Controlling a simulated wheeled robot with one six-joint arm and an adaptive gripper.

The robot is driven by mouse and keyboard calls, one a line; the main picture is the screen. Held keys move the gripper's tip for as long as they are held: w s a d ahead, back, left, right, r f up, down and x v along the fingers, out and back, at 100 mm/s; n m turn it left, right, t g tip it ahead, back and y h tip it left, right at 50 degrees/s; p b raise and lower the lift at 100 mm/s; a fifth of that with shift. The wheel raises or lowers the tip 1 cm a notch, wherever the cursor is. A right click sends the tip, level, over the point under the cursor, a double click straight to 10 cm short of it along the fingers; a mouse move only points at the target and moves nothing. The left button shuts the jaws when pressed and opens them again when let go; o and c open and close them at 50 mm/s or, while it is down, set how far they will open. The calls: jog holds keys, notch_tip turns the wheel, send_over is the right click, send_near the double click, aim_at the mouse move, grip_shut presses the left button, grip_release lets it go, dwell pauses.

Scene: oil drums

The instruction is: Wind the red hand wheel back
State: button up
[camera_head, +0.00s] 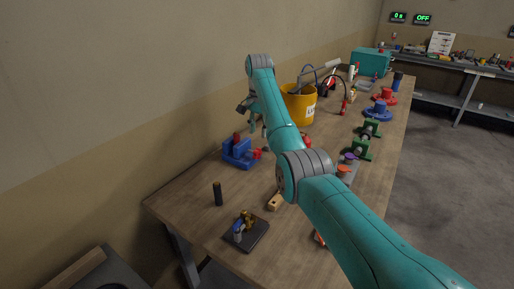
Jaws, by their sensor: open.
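A blue bench device (237,154) stands near the left edge of the wooden table. A small red part (257,153) sticks out on its right side, and a dark red cylinder stands on its top. Another red round part (307,141) is partly hidden behind my arm. Both are small, and I cannot tell for certain which is the red hand wheel. My gripper (258,128) is open and points down above and behind the blue device, apart from it. Its fingertips are small and partly hidden by my forearm.
The table (180,205) is bare at its near left. A dark cylinder (218,194) and a tray (255,237) with small brass parts stand in front. A yellow bucket (299,106) stands behind my arm. Green stands (362,147) and blue and red flanged parts line the right edge.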

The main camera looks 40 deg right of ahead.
aim_at(258, 151)
notch_tip(258, 151, down, 10)
jog(key=shift+r, duration=0.1)
dwell(0.4)
grip_shut()
